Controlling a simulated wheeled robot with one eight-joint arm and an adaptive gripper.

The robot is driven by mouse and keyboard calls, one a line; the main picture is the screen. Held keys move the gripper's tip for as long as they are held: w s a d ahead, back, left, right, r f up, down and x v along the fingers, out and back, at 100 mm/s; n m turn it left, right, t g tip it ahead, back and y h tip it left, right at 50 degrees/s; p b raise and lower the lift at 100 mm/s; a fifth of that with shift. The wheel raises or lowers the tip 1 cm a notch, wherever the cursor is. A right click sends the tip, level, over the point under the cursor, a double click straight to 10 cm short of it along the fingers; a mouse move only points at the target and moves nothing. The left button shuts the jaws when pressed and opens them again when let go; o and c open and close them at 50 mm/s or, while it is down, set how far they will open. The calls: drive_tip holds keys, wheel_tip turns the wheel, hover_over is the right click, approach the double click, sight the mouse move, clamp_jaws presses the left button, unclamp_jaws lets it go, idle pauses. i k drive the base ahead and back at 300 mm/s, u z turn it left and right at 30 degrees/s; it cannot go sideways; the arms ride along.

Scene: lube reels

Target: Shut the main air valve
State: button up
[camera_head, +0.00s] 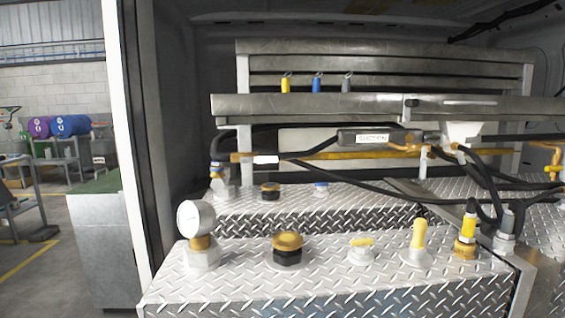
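No part here is labelled as the main air valve, and I cannot tell which one it is. A yellow-orange pipe (340,155) runs across behind the diamond-plate tank tops. An orange fitting (408,148) that looks like a valve sits near its right end. Another yellow fitting (554,170) shows at the right edge. My gripper is not in view.
The front tank (335,297) carries a pressure gauge (196,219), a black-and-gold cap (288,245) and a yellow hose fitting (466,232). Black hoses cross at the right. A metal rail (300,106) spans above. A white door post (127,130) stands left, with workshop floor beyond.

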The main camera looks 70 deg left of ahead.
sight(259, 160)
drive_tip(key=u, duration=2.95)
drive_tip(key=k, duration=0.1)
drive_tip(key=z, duration=0.35)
